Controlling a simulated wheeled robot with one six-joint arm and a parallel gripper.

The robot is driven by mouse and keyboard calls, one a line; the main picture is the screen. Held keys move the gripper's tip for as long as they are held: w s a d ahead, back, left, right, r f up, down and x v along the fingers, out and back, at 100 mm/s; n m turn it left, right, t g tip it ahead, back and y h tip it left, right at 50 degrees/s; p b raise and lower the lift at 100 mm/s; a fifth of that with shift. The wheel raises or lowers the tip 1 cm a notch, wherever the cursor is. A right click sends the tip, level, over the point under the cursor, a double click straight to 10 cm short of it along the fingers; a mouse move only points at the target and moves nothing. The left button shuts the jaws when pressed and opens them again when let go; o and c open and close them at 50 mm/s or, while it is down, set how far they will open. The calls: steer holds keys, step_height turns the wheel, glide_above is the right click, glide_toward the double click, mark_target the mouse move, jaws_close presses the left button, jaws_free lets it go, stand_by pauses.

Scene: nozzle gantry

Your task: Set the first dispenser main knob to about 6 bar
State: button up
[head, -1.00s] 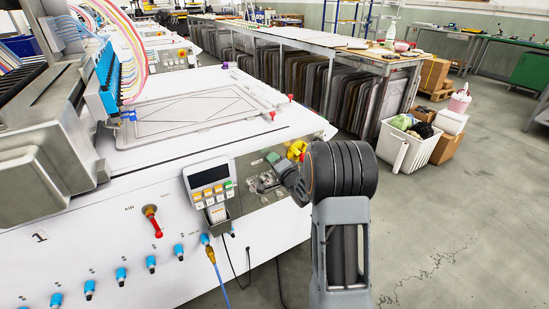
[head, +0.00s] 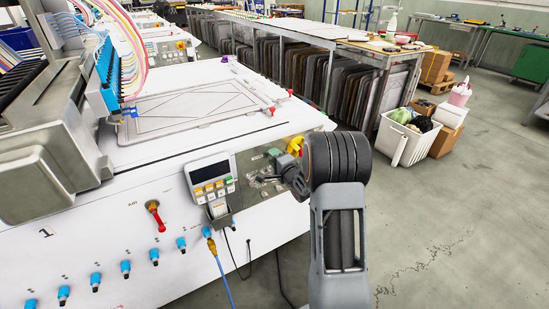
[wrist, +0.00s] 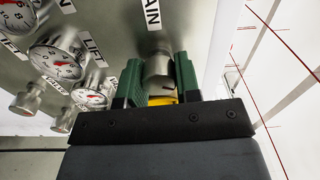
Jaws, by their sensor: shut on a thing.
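The main knob (wrist: 158,64) is a metal knob on the grey panel, below a partly cut-off label ending in "AIN", in the wrist view. My gripper (wrist: 159,80) has its green fingers on both sides of this knob and is shut on it. Something yellow shows between the fingers. No gauge for the main knob is visible. In the head view my gripper (head: 272,180) is at the panel on the front of the machine marked 1, and my wrist partly hides it. The knob cannot be made out there.
In the wrist view, a gauge labelled LIFT (wrist: 56,62), other gauges and metal knobs (wrist: 28,98) stand left of my gripper. In the head view a keypad unit (head: 210,180) hangs left of it, near a red air lever (head: 155,215).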

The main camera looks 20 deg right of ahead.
steer(key=o, duration=0.9)
steer(key=s, duration=0.4)
steer(key=s+d, duration=0.1)
steer(key=s, duration=0.4)
steer(key=s+p, duration=0.1)
steer(key=s, duration=0.3)
steer(key=shift+s+d, duration=0.25)
steer(key=shift+s, duration=0.15)
